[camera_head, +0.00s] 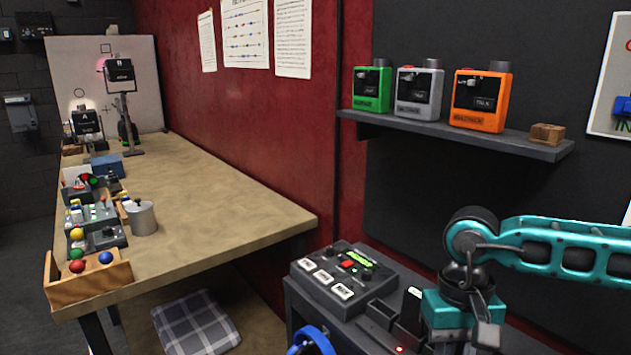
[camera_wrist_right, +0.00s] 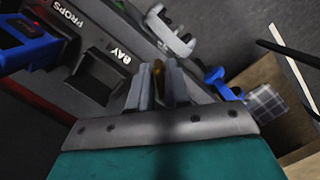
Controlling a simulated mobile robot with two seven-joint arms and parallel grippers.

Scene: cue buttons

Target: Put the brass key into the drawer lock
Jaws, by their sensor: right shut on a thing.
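In the right wrist view my right gripper (camera_wrist_right: 160,82) is shut on a small brass-coloured piece, which looks like the brass key (camera_wrist_right: 158,68). Only a thin part of it shows between the fingers; the rest is hidden. The fingertips are near the edge of a dark unit lettered PROPS and BAY (camera_wrist_right: 98,75); I cannot tell whether they touch it. In the head view my teal right arm reaches in from the right and its gripper points down at the lower right, its fingertips hidden. I cannot make out the drawer lock in either view. My left gripper is not in view.
A control box (camera_head: 345,280) with lit buttons stands on the dark cabinet beside my right arm. A blue loop (camera_head: 312,340) is at its front. A shelf (camera_head: 460,135) with green, grey and orange units is above. The wooden table (camera_head: 215,200) has free room at its middle.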

